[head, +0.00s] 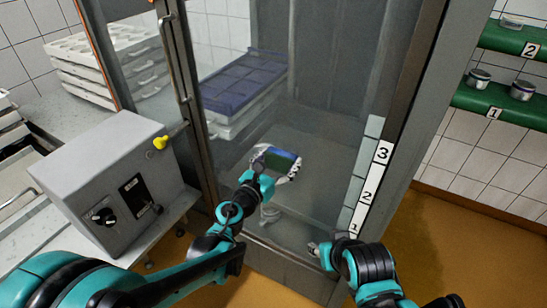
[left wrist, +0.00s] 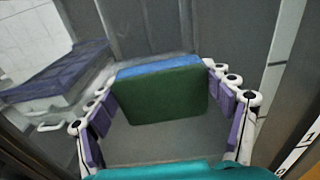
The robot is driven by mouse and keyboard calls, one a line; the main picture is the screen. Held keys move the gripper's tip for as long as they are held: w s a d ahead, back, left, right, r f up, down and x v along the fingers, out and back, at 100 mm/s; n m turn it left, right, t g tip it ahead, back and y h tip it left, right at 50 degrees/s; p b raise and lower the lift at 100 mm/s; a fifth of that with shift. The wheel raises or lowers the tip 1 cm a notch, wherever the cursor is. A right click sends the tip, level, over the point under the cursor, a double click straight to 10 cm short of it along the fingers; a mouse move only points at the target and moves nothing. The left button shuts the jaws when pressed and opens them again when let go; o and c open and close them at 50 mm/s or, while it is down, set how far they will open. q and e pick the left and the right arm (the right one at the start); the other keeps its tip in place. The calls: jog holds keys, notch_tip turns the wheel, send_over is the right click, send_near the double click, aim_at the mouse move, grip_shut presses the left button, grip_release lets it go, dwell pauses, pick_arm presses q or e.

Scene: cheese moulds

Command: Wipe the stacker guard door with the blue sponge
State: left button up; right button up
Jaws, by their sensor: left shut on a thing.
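The stacker guard door (head: 325,95) is a large clear panel in a grey metal frame, with a handle bar (head: 176,55) on its left side. My left gripper (head: 274,163) is in front of the panel's lower middle and is shut on the blue sponge (head: 281,157). In the left wrist view the sponge (left wrist: 160,98) sits between the fingers, its green side towards the camera and a blue edge on top. I cannot tell whether it touches the panel. My right gripper (head: 320,250) is low by the door's lower right; its fingers are too small to read.
A grey control box (head: 118,185) with a knob and yellow button stands at left. Blue moulds (head: 243,80) lie behind the panel. White trays (head: 75,60) are stacked at upper left. A strip numbered 1 to 3 (head: 367,180) runs up the door's right. Green shelves (head: 500,105) hold tins.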

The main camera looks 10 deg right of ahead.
aim_at(254, 144)
pick_arm(q)
jog(key=shift+s+d, duration=0.55)
jog(key=shift+d, duration=0.2)
jog(key=shift+s+d, duration=0.5)
jog(key=shift+d, duration=0.25)
jog(key=shift+s+d, duration=0.15)
jog(key=shift+s, duration=0.05)
jog(key=shift+w+a+b, duration=0.15)
jog(key=shift+w+a, duration=0.4)
jog(key=shift+a, duration=0.25)
jog(key=shift+w+a+b, duration=0.15)
jog(key=shift+w+a, duration=0.35)
jog(key=shift+a, duration=0.3)
jog(key=shift+w+a, duration=0.95)
jog(key=shift+a, duration=0.2)
jog(key=shift+w+a+b, duration=0.2)
jog(key=shift+w+a, duration=0.6)
jog(key=shift+a, duration=0.25)
jog(key=shift+w+a+b, duration=0.2)
jog(key=shift+w+a, duration=0.6)
jog(key=shift+a, duration=0.25)
jog(key=shift+w+a, duration=0.7)
jog(key=shift+a, duration=0.25)
jog(key=shift+v, duration=3)
